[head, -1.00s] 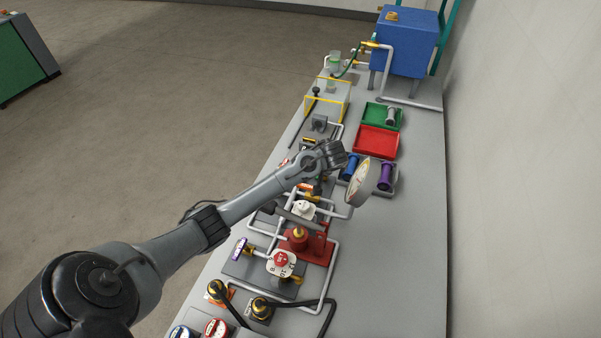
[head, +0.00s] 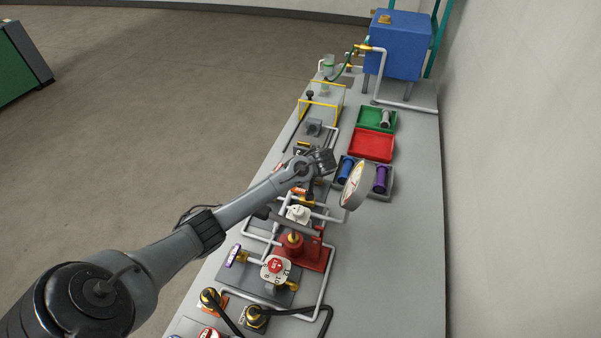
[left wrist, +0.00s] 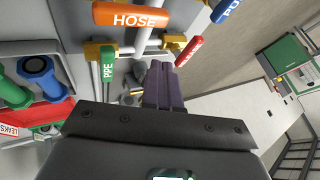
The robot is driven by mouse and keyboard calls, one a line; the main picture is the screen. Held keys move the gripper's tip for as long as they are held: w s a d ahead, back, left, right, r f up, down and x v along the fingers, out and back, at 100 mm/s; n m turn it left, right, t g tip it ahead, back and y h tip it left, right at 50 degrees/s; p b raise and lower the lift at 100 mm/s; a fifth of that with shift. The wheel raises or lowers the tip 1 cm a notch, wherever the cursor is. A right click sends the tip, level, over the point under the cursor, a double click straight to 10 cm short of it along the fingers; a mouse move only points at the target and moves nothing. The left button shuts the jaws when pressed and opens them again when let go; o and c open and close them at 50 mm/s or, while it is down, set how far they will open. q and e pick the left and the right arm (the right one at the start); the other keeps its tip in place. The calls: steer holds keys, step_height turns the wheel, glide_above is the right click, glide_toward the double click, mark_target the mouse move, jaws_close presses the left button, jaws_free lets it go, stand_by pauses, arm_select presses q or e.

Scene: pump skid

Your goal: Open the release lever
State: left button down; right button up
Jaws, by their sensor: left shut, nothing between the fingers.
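My left arm reaches over the middle of the pump skid in the head view. Its gripper (head: 310,192) points down among the pipes, just left of the round gauge. In the left wrist view the gripper's dark fingers (left wrist: 165,88) are together with nothing between them. Near them are a green handle (left wrist: 107,62), an orange handle marked HOSE (left wrist: 135,16) and a red-orange handle (left wrist: 189,51). They appear apart from the fingers. I cannot tell which part is the release lever. A red unit (head: 310,255) with a grey bar stands nearer in the head view. My right gripper is out of view.
White pipes (head: 325,290) and a white valve with a red knob (head: 277,268) lie nearer. Green (head: 364,118) and red (head: 370,147) trays sit behind. The bench's right side is clear.

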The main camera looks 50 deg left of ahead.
arm_select(q)
steer(key=x, duration=0.6)
steer(key=shift+a+f+b, duration=0.2)
steer(key=shift+b, duration=0.2)
steer(key=shift+s+a+r+p, duration=0.1)
steer(key=shift+s+a+p, duration=0.2)
steer(key=shift+s+a, duration=0.35)
steer(key=shift+s+a+p, duration=0.25)
steer(key=shift+s+a, duration=0.25)
steer(key=shift+a, duration=0.35)
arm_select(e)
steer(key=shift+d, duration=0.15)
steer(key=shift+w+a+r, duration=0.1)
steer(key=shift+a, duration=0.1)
